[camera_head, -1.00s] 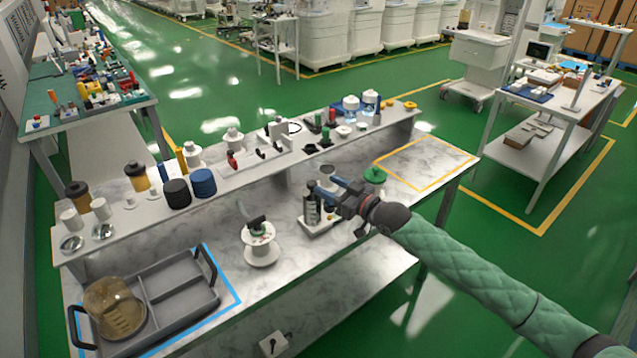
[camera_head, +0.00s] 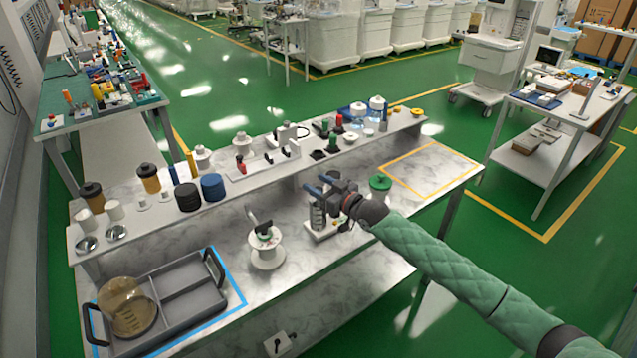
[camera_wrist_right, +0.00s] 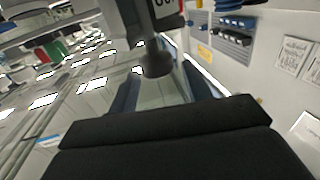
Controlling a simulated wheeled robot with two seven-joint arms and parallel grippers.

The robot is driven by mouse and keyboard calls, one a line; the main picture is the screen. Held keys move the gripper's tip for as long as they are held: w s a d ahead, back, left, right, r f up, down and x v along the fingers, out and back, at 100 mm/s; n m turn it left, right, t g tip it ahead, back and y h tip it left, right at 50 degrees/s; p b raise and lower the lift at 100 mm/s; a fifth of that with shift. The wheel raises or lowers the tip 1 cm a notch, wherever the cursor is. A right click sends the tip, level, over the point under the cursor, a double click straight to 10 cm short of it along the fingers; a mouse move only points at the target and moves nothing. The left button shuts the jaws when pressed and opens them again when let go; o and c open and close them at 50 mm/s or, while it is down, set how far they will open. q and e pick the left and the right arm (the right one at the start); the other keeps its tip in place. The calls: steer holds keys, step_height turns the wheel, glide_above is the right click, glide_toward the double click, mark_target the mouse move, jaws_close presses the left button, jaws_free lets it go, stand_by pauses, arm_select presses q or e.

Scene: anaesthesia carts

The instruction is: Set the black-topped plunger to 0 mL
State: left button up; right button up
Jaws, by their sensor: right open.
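My right gripper (camera_head: 320,183) is open, with its blue fingers above a small stand with dark grey upright cylinders (camera_head: 317,214) on a white base on the marble bench. The gripper partly hides this stand. In the right wrist view, a dark grey rod with a rounded end (camera_wrist_right: 156,58) shows between and beyond the open fingers (camera_wrist_right: 160,92); a label with digits is on the part above it. I cannot tell whether this is the black-topped plunger, and I see no readable mL scale. No contact with the fingers is clear. My left gripper is not in view.
A white spool-like stand (camera_head: 267,256) is left of the gripper, and a green-lidded jar (camera_head: 380,184) is right of it. A grey tray (camera_head: 200,300) holds an amber dome at front left. The raised shelf (camera_head: 150,215) behind is crowded. The yellow-outlined area (camera_head: 430,168) is clear.

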jaws_close()
stand_by(0.3)
stand_by(1.0)
steer(key=c, duration=1)
jaws_free()
steer(key=o, duration=1)
